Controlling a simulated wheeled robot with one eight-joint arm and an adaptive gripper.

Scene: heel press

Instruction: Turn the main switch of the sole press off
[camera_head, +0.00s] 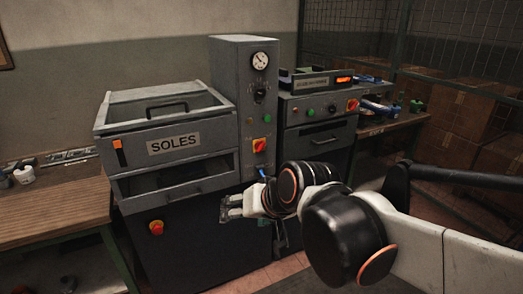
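The sole press (175,125) is a grey cabinet labelled SOLES, with a tall control column (245,80) at its right side. A red switch on a yellow plate (260,145) sits low on the column. Another red and yellow control (156,228) is on the dark lower front. I cannot tell which way either knob is turned. My gripper (230,206) is in front of the dark lower cabinet, below the column's switch and right of the lower control. Its fingers point left and look apart, with nothing between them. It appears clear of both controls.
A second machine (318,112) with its own red and yellow switch (352,105) stands to the right. A wooden bench (50,205) is at left. Cardboard boxes (475,125) stand behind wire mesh at right. My arm covers the lower right.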

